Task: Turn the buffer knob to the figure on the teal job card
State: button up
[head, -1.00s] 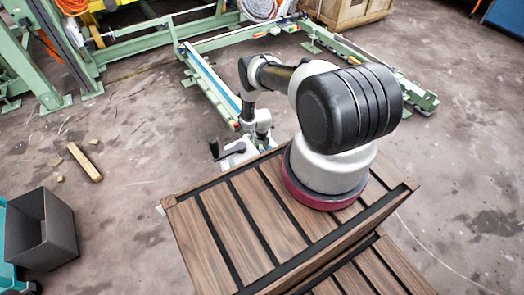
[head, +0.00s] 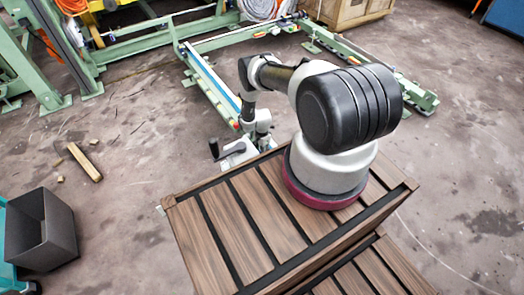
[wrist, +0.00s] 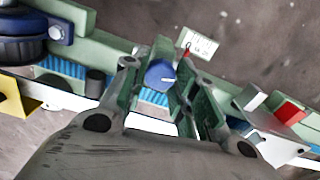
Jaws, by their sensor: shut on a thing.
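A blue knob (wrist: 160,75) with a pale mark on its face shows in the wrist view, on a green rail. My gripper (wrist: 163,82) has its dark green fingers on either side of the knob and is shut on it. A small pale card (wrist: 197,45) with print too small to read lies just above the knob, with a red tip beside it. I cannot make out a teal job card in either view. In the head view my arm reaches down beyond the wooden deck, and the knob is hidden.
A large dark blue round part (wrist: 22,38) and a yellow piece (wrist: 14,98) sit left along the rail. A metal bracket with a red block (wrist: 290,112) is on the right. The green frame (head: 205,75) stands on the floor; a grey bin (head: 42,232) is at left.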

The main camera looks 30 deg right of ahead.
jog(key=shift+m, duration=0.6)
jog(key=o, duration=1)
notch_tip(320, 180, up, 12)
dwell(0.5)
